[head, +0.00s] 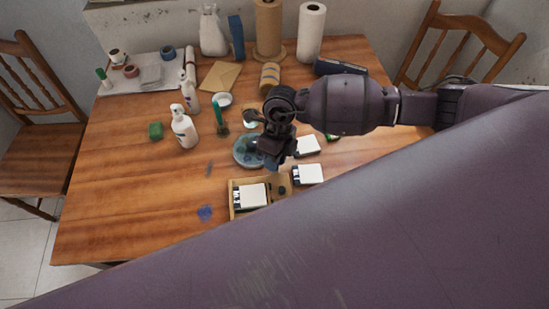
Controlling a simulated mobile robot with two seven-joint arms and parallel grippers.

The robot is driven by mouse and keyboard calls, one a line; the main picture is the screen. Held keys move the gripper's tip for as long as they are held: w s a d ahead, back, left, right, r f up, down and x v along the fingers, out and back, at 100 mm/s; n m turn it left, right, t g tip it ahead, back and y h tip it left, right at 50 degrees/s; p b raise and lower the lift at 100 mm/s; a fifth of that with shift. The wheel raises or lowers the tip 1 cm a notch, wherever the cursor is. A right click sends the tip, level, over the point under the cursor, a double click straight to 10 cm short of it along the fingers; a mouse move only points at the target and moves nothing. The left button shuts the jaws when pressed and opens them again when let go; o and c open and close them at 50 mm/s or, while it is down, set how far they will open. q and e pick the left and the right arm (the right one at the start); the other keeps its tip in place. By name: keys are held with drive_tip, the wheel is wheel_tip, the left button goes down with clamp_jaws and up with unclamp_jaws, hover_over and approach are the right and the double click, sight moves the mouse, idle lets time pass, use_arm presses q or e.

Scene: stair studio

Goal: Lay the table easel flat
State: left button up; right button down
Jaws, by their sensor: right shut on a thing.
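My right gripper (271,162) reaches in from the right over the front middle of the wooden table (130,190). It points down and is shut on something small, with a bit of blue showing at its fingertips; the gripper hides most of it. Just below it is a shallow wooden tray (233,207) holding a white block (252,197) with a dark edge and a small dark item. I cannot make out a standing easel; my arm hides the table's front right. My left gripper is out of view.
A blue-grey dish (241,149) lies beside the gripper, white blocks (308,174) right of the tray. Paper rolls (311,32) stand at the back. The table's left front is mostly clear.

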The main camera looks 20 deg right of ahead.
drive_tip(key=shift+d+f, duration=0.2)
drive_tip(key=c, duration=1)
unclamp_jaws()
drive_tip(key=shift+r, duration=0.15)
drive_tip(key=v, duration=1)
drive_tip(key=shift+r, duration=0.3)
drive_tip(key=shift+w, duration=0.1)
